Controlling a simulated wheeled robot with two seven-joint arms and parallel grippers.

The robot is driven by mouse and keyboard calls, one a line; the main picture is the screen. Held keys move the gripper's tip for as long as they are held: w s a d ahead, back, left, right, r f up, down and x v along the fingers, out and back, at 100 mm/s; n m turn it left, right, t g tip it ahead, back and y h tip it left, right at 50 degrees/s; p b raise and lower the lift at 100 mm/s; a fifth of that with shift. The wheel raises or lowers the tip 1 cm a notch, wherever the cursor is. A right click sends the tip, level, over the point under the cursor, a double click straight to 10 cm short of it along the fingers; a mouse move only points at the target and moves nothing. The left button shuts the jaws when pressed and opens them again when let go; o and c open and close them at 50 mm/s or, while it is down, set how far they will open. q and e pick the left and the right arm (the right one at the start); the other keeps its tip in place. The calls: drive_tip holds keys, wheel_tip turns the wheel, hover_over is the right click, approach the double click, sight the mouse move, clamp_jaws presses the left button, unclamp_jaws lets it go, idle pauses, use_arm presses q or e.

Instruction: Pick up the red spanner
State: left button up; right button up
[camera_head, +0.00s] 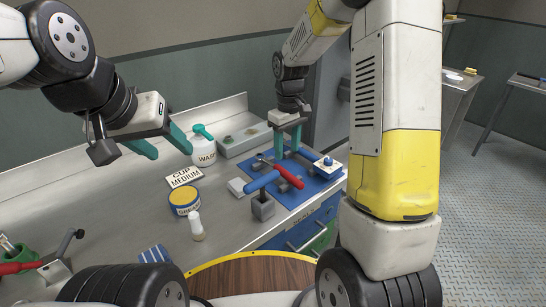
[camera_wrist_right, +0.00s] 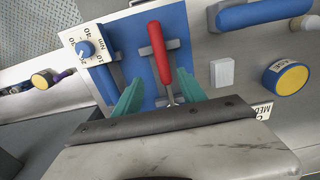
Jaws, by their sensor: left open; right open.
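The red spanner (camera_head: 289,176) lies on a blue mat (camera_head: 313,187) on the workbench, its red handle toward the front. In the right wrist view the red spanner (camera_wrist_right: 159,54) has its metal shaft running down between the teal fingers. My right gripper (camera_head: 287,150) is open over the back part of the spanner. In the right wrist view my right gripper (camera_wrist_right: 160,82) has one finger on each side of the shaft; contact cannot be told. My left gripper (camera_head: 167,146) is open and empty above the bench at the left.
A blue-handled tool (camera_head: 262,181) lies left of the spanner, and a white dial block (camera_head: 328,167) stands right of it.

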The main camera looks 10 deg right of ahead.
sight(284, 170)
drive_tip(key=shift+w+a+f, duration=0.15)
drive_tip(key=shift+w+f, duration=0.05)
drive_tip(key=shift+f, duration=0.3)
drive_tip(key=f, duration=0.7)
drive_tip(key=shift+s+a+f, duration=0.15)
drive_tip(key=shift+a+f, duration=0.05)
drive_tip(key=shift+f, duration=0.05)
clamp_jaws()
idle(0.7)
